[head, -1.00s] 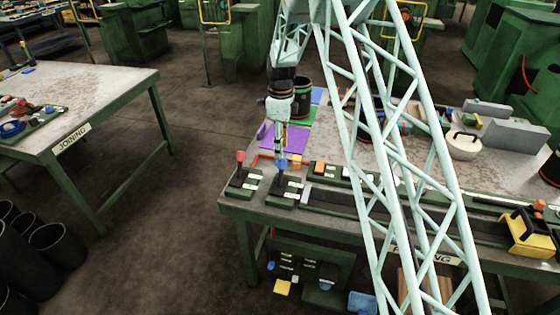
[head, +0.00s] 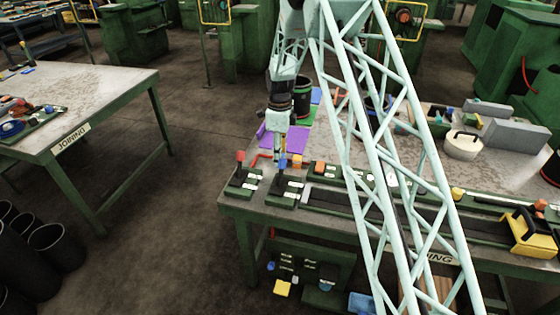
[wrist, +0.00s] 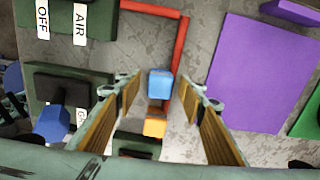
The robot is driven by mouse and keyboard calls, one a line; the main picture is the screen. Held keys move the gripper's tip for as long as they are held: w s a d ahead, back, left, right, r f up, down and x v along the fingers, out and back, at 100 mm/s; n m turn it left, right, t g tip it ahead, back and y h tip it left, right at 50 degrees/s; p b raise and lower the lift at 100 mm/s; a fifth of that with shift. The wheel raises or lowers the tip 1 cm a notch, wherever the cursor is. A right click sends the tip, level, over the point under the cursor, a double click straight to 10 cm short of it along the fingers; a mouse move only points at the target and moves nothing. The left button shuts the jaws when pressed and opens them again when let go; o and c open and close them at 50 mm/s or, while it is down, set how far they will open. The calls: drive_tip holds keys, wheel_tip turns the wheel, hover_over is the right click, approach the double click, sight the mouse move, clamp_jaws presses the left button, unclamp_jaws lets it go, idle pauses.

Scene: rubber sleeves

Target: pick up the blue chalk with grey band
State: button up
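A small blue block-like piece (wrist: 160,83) lies on the bench in the wrist view, probably the blue chalk. I cannot make out a grey band on it. My gripper (wrist: 159,88) is open, with one finger on each side of the blue piece and visible gaps between. I cannot tell whether the fingertips are down at its height. In the head view my gripper (head: 282,153) points down over the near left corner of the bench, and the blue piece cannot be told apart there.
An orange piece (wrist: 155,123) sits close to the blue one. A red bent rod (wrist: 181,50) runs beside them. A lever block with a blue knob (wrist: 52,123) stands left, and an AIR/OFF panel (wrist: 62,20) at upper left. A purple mat (wrist: 245,72) lies right.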

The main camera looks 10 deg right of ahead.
drive_tip(key=shift+c, duration=0.5)
drive_tip(key=c, duration=0.8)
drive_tip(key=shift+r, duration=0.2)
drive_tip(key=shift+c, duration=0.2)
drive_tip(key=shift+r+p, duration=0.6)
drive_tip(key=shift+r, duration=4.2)
